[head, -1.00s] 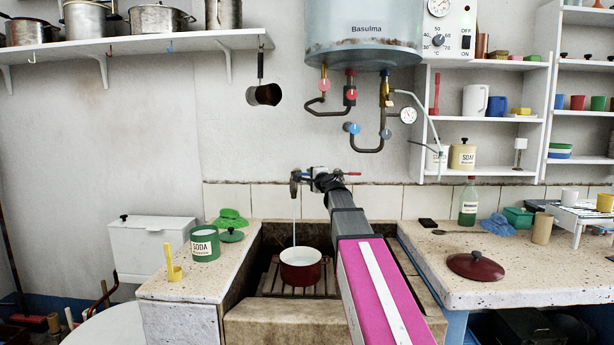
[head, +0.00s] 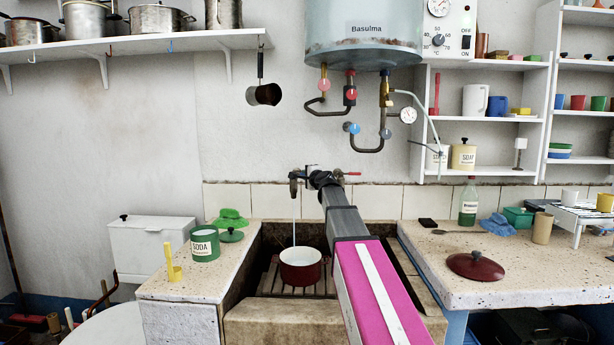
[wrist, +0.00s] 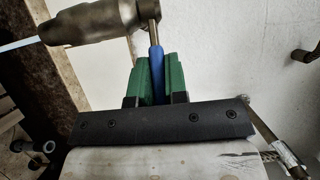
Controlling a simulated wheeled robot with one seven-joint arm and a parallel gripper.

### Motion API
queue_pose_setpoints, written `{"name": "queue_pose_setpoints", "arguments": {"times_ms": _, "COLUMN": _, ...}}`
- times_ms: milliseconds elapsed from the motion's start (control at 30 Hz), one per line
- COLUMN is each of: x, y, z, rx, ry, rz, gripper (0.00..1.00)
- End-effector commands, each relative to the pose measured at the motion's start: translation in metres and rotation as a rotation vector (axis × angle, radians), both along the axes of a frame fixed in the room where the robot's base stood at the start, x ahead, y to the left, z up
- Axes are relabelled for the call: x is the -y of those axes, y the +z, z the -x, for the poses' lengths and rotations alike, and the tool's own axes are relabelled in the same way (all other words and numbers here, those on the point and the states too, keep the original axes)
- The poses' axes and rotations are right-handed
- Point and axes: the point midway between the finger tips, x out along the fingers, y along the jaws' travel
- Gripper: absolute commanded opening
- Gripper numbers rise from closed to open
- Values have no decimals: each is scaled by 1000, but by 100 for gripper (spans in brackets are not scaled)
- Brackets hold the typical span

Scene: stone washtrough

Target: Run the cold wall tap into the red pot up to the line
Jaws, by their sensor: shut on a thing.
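The wall tap (head: 296,182) runs a thin stream of water (head: 294,225) into the red pot (head: 301,272). The pot stands upright on the slatted rack in the stone trough. Its white inside shows, but I cannot make out the line or the water level. My gripper (wrist: 157,78) is shut on the blue tap handle (wrist: 157,60), which stands between its green fingers. In the head view my arm hides most of that handle. The tap body also shows in the wrist view (wrist: 95,22), with the stream at its left. A red handle (head: 349,174) sits at the tap's right.
The pot's dark red lid (head: 475,265) lies on the right counter. A green soda tin (head: 205,244) and a yellow scoop (head: 173,265) stand on the left counter. Heater pipes (head: 366,148) and a hanging dark ladle (head: 264,95) are above the tap.

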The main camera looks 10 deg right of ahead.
Motion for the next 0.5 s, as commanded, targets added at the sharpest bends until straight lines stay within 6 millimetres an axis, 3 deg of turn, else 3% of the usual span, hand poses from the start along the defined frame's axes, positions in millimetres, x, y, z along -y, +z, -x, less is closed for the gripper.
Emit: {"name": "queue_pose_setpoints", "arguments": {"times_ms": 500, "x": 8, "y": 3, "z": -21, "rx": 5, "ry": 303, "rz": -3, "gripper": 0}}
